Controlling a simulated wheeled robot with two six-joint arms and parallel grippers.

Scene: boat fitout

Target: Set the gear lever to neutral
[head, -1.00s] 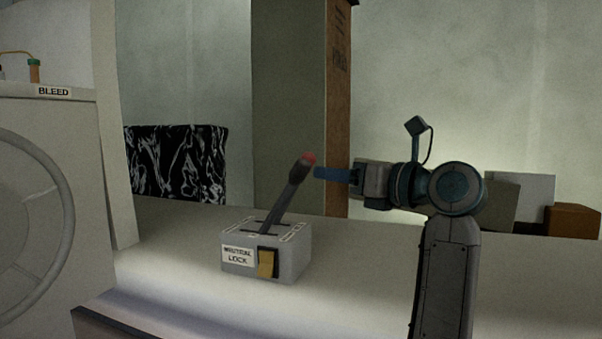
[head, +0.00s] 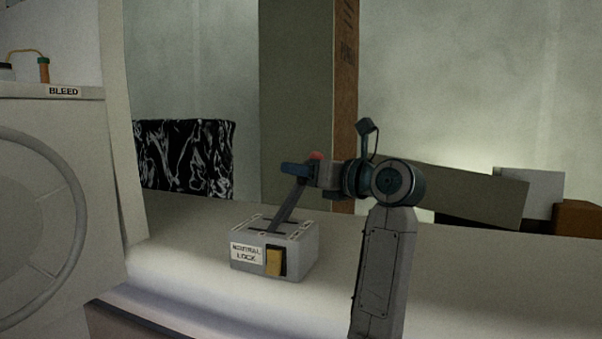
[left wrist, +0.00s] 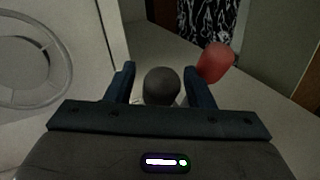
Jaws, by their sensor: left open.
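The gear lever (head: 287,207) rises from a slot in the top of a grey box (head: 301,264) and leans to the right in the head view. Its red tip (head: 317,156) shows just above my left gripper (head: 296,169). The gripper is open at the lever's upper end. In the left wrist view, the dark round top part of the lever (left wrist: 162,84) lies between the two spread fingers, and the red tip (left wrist: 215,62) is by the right finger. I cannot tell whether either finger touches. The box has a NEUTRAL LOCK label (head: 246,253) and a yellow switch (head: 275,262).
A panel with a round wheel (head: 70,200) and a BLEED label (head: 63,91) stands at the left. A brown-edged post (head: 344,80) rises behind. Boxes (head: 576,217) stand at the back right. The pale counter right of my arm is clear.

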